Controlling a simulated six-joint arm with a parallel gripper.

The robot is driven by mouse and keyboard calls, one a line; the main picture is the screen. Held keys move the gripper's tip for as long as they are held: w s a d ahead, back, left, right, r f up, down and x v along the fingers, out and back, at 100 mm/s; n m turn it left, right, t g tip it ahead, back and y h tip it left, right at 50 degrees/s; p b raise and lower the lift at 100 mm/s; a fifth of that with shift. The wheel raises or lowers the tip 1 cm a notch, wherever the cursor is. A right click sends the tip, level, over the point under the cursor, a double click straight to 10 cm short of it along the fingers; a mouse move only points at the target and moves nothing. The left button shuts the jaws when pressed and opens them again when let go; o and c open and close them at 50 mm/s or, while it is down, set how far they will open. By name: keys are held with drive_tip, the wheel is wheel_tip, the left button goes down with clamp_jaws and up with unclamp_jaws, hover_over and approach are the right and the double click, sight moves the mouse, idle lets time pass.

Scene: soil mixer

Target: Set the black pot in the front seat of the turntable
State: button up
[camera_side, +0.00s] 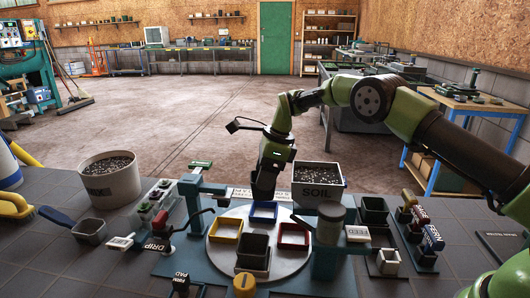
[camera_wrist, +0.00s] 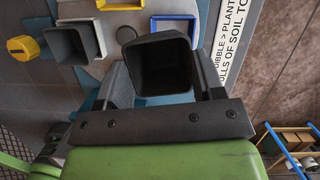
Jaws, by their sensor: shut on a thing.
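My gripper (camera_side: 265,184) is above the back part of the pale round turntable (camera_side: 222,252). In the wrist view its two fingers are shut on a black square pot (camera_wrist: 162,66), which looks empty and is held mouth toward the camera. In the side view the held pot is hard to tell from the dark gripper. A second dark, empty pot (camera_side: 254,248) stands at the turntable's front, apparently in a white-edged seat (camera_side: 254,271). It also shows in the wrist view (camera_wrist: 72,35). The blue seat (camera_side: 263,213) at the back, yellow seat (camera_side: 226,229) at left and red seat (camera_side: 293,236) at right look empty.
A post (camera_side: 194,205) stands left of the turntable and a thick grey cylinder (camera_side: 329,225) right of it. A soil box (camera_side: 319,180) is behind, and a round bin (camera_side: 108,180) is at left. A yellow knob (camera_side: 244,284) is in front. Small pots (camera_side: 374,211) stand at right.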

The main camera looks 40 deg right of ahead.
sight(266, 194)
drive_tip(key=f, duration=0.1)
drive_tip(key=f+m, duration=0.1)
drive_tip(key=d+f, duration=0.1)
drive_tip(key=shift+w+m, duration=0.4)
drive_tip(key=shift+f, duration=1.55)
drive_tip(key=shift+f, duration=0.35)
drive_tip(key=o, duration=1)
drive_tip(key=shift+c, duration=0.2)
drive_tip(key=shift+r, duration=3.95)
